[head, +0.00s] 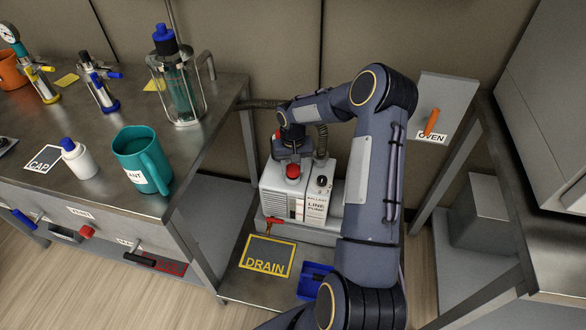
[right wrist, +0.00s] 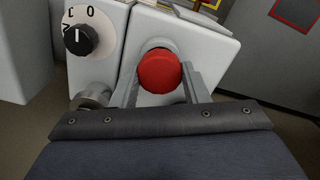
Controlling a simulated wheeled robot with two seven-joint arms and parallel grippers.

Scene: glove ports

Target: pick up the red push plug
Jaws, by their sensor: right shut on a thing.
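The red push plug (head: 292,171) shows as a round red cap at the top of the white line pump (head: 318,207) in the head view. In the right wrist view the red plug (right wrist: 158,72) is between the two grey fingers of my right gripper (right wrist: 160,90), which is shut on it. In the head view my right gripper (head: 291,158) reaches down over the pump from behind. I cannot tell whether the plug is seated in the pump or lifted slightly. My left gripper is not in view.
A black dial (right wrist: 80,40) is beside the plug. Below the pump are a red valve handle (head: 274,224), a DRAIN mat (head: 266,256) and a blue bin (head: 313,281). The left bench holds a teal mug (head: 140,158) and a caged bottle (head: 180,85). Another red knob (head: 86,232) is on its front.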

